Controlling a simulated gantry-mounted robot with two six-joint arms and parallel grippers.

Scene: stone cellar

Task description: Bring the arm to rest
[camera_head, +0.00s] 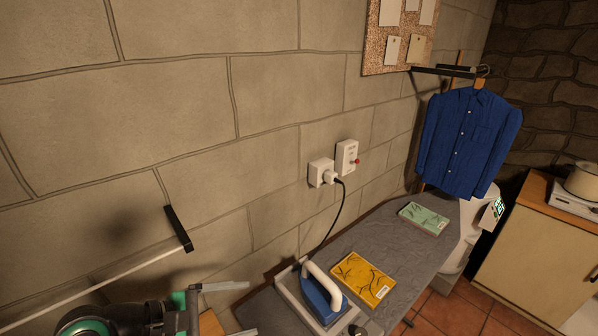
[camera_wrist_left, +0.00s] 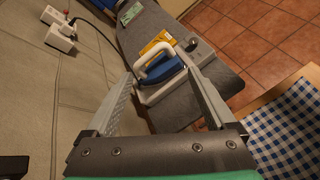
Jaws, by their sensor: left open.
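My left gripper (camera_head: 245,309) is at the bottom of the head view, left of the iron, with its fingers pointing right. In the left wrist view the two fingers (camera_wrist_left: 155,64) stand wide apart with nothing held between them. The blue iron with a white handle (camera_head: 322,291) rests on its stand at the near end of the ironing board. In the left wrist view the iron (camera_wrist_left: 162,72) appears beyond the open fingers, and I see no contact. My right gripper is not in view.
The grey ironing board (camera_head: 385,241) carries a yellow packet (camera_head: 362,278) and a green packet (camera_head: 424,218). A cord runs from the iron to a wall socket (camera_head: 346,157). A blue shirt (camera_head: 468,141) hangs behind. A blue checked cloth (camera_wrist_left: 291,135) lies right of the gripper.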

